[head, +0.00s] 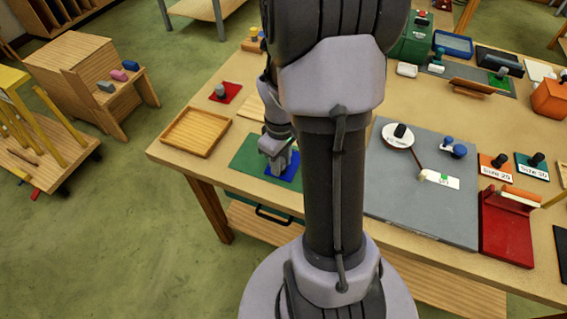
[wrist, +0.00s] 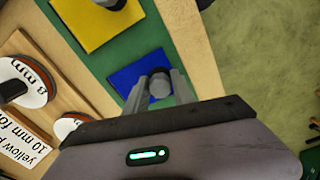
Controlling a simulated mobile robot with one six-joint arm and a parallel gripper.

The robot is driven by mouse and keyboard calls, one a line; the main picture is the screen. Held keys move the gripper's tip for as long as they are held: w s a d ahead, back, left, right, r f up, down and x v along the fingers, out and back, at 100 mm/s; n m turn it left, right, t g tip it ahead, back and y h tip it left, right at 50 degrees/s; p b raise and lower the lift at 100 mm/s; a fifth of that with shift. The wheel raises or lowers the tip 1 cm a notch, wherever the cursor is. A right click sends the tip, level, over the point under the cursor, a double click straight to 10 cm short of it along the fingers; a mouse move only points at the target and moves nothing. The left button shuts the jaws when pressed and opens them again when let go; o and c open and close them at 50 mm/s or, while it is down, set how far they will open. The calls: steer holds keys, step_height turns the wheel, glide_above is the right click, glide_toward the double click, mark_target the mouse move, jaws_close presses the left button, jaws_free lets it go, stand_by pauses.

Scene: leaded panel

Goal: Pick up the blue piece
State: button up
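The blue piece (head: 290,172) is a flat blue square with a grey knob, lying on a green mat (head: 247,153) on the workbench. In the wrist view the blue piece (wrist: 127,77) shows beyond my gripper (wrist: 160,84). One finger stands on each side of the grey knob. The fingertips are very close to the knob, and I cannot tell whether they touch it. In the head view my gripper (head: 277,158) is down over the piece and hides part of it. My arm covers the middle of the bench.
A yellow piece (wrist: 92,24) with a knob lies on the same mat. A wooden board with white labels (wrist: 24,145) is beside the mat. A wooden tray (head: 195,132) and a red piece (head: 232,93) are to the left. A grey board (head: 420,205) lies right of my arm.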

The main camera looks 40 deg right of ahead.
jaws_close()
step_height(320, 180, up, 10)
steer(key=p, duration=0.4)
steer(key=shift+r, duration=0.1)
steer(key=shift+c, duration=0.6)
jaws_free()
jaws_close()
